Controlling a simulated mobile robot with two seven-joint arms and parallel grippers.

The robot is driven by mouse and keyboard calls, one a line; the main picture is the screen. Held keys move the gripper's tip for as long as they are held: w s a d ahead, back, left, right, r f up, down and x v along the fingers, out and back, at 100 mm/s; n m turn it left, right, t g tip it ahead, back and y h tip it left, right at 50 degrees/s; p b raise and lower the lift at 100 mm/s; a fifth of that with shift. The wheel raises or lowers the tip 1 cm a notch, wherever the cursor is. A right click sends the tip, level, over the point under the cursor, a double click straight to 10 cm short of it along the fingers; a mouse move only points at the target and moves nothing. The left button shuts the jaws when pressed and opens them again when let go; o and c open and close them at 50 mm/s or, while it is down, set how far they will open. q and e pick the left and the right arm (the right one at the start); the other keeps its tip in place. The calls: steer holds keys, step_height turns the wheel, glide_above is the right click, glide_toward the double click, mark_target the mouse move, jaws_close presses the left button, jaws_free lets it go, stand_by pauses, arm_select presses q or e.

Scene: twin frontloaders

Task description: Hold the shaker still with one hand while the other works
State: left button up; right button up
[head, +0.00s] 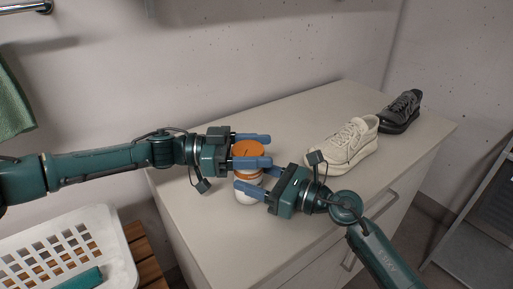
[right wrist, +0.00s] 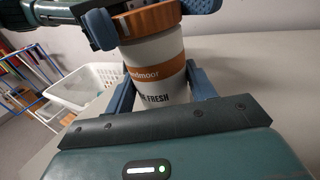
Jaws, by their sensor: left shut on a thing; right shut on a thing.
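The shaker has a white body (head: 244,199) with an orange band and an orange lid (head: 247,148); it stands upright near the front left of the cabinet top. My left gripper (head: 264,150) is shut on the lid from the left. My right gripper (head: 252,178) is lower and shut on the white body from the right. In the right wrist view the shaker (right wrist: 158,70) sits between both fingers, with part of its printed lettering showing.
A cream shoe (head: 343,147) and a dark shoe (head: 401,111) stand to the right on the cabinet top (head: 290,115). A white laundry basket (head: 75,240) is at the lower left beside a wooden slatted piece (head: 145,255). A green towel (head: 14,105) hangs at the far left. The back of the top is clear.

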arm_select(q)
steer(key=shift+m+g, duration=0.9)
steer(key=shift+g, duration=0.4)
steer(key=shift+s+g, duration=0.1)
steer(key=shift+g, duration=0.2)
steer(key=o, duration=1)
steer(key=v, duration=1.2)
steer(key=shift+r, duration=0.2)
arm_select(e)
steer(key=o, duration=1.1)
